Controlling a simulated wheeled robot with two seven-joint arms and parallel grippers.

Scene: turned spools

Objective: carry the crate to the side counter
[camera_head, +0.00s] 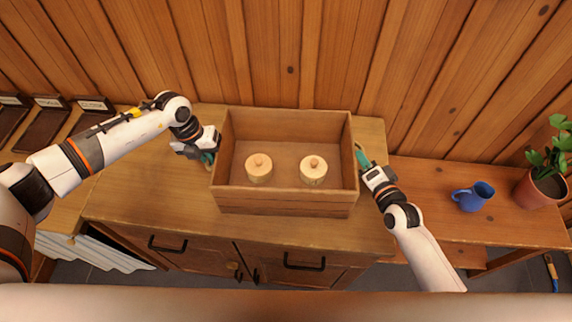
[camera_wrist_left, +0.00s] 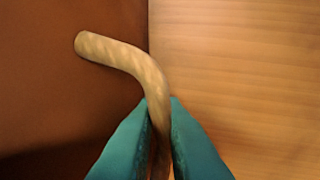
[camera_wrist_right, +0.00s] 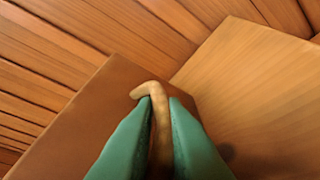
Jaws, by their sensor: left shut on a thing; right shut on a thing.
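The wooden crate (camera_head: 285,200) is over the middle of the cabinet top in the head view. Two pale turned spools stand upright inside it, a left spool (camera_head: 259,170) and a right spool (camera_head: 313,172). My left gripper (camera_head: 209,158) is at the crate's left end, shut on a rope handle (camera_wrist_left: 140,62). My right gripper (camera_head: 362,156) is at the right end, shut on the other rope handle (camera_wrist_right: 150,90). I cannot tell whether the crate's underside touches the cabinet top.
The wooden cabinet (camera_head: 130,200) has dark handles on its front. A lower counter (camera_head: 425,180) to the right holds a blue jug (camera_head: 472,196) and a potted plant (camera_head: 543,185). Its left part is clear. Dark labelled trays (camera_head: 45,120) lie at the far left. A plank wall stands behind.

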